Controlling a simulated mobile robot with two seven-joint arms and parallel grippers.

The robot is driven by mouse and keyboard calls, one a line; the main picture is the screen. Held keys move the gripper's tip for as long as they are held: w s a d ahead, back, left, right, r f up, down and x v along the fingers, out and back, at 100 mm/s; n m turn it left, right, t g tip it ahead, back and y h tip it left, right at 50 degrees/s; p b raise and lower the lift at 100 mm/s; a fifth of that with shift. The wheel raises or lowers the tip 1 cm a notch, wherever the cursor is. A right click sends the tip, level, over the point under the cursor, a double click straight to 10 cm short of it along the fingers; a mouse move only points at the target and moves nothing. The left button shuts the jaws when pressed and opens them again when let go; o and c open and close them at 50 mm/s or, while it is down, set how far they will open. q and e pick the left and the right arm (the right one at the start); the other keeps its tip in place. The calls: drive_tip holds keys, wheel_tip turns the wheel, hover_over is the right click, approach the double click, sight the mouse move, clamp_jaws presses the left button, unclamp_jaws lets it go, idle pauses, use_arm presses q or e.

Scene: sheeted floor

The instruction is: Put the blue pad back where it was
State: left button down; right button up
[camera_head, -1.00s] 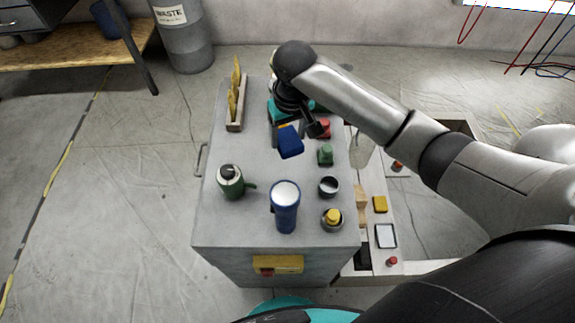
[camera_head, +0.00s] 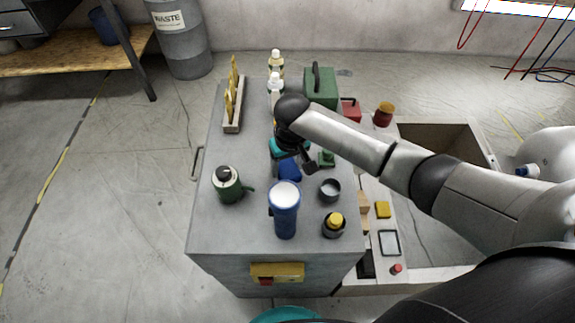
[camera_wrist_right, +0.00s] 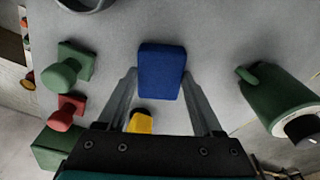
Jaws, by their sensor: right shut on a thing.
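The blue pad (camera_head: 290,169) is in my right gripper (camera_head: 296,163), over the middle of the grey cabinet top (camera_head: 245,150). In the right wrist view the pad (camera_wrist_right: 162,70) sits between the two fingertips, which grip its sides. I cannot tell whether its underside touches the cabinet top. Part of the pad is hidden by the gripper in the head view. My left gripper is not in view.
A green stamp (camera_head: 327,159) stands right of the pad; a red one (camera_wrist_right: 66,112) shows in the wrist view. A yellow piece (camera_wrist_right: 140,122) lies behind the pad.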

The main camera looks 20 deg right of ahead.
sight(290, 174)
drive_tip(key=shift+f, duration=0.15)
drive_tip(key=o, duration=1.2)
wheel_tip(290, 174, up, 12)
drive_tip(key=s+p, duration=0.1)
drive_tip(key=p, duration=0.3)
drive_tip(key=shift+s, duration=0.2)
drive_tip(key=shift+d, duration=0.1)
